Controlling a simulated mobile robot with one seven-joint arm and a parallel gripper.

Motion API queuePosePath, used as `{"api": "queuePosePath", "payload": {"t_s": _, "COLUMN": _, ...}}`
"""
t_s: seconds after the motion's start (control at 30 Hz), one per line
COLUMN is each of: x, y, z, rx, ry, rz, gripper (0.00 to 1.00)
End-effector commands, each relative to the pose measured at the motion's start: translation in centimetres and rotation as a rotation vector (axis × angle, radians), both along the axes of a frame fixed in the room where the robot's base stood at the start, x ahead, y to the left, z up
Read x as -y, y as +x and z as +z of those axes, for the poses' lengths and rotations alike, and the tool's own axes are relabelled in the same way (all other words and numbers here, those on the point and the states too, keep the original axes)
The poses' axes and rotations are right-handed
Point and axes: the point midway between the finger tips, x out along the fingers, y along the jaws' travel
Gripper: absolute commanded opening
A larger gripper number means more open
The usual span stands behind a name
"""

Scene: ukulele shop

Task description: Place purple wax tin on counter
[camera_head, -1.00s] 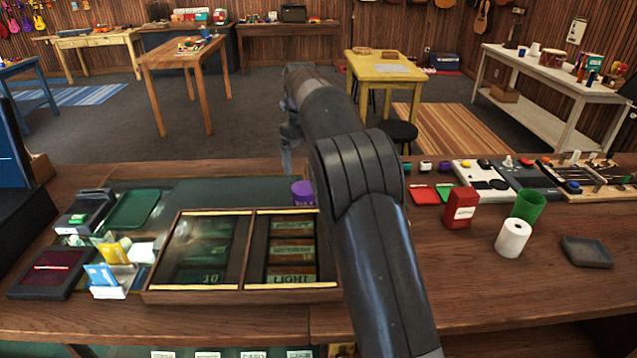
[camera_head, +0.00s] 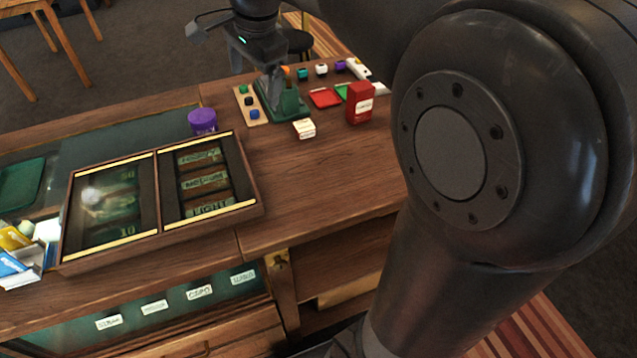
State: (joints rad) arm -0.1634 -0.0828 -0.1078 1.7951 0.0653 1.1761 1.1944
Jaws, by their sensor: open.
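The purple wax tin (camera_head: 203,121) stands on the counter (camera_head: 330,170), just behind the back edge of the two-part display case and at the edge of the glass inset. My gripper (camera_head: 272,92) is above the counter to the right of the tin and apart from it. It points down close to a green stand (camera_head: 290,108). It looks empty and is open, though its fingertips are small and partly blend with the stand. My arm covers the right side of the view.
The wooden display case (camera_head: 165,228) with labelled slots lies left of the middle. A red box (camera_head: 360,103), a small white box (camera_head: 304,128) and a board with coloured pieces (camera_head: 246,103) stand near the gripper. Bare counter lies between the case and my arm.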

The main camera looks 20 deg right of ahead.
Motion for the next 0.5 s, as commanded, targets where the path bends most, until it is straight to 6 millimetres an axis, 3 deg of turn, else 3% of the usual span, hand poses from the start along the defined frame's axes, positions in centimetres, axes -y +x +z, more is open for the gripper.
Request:
{"api": "queuePosePath", "payload": {"t_s": 0.03, "x": 0.5, "y": -2.0, "z": 0.1, "rx": 0.026, "ry": -0.019, "rz": 0.071, "gripper": 0.87}}
{"api": "queuePosePath", "payload": {"t_s": 0.27, "x": 2.1, "y": -9.9, "z": -1.5, "rx": 0.136, "ry": -0.154, "rz": 0.441, "gripper": 0.87}}
{"api": "queuePosePath", "payload": {"t_s": 0.5, "x": 3.1, "y": -17.3, "z": -5.0, "rx": 0.226, "ry": -0.338, "rz": 0.806, "gripper": 0.87}}
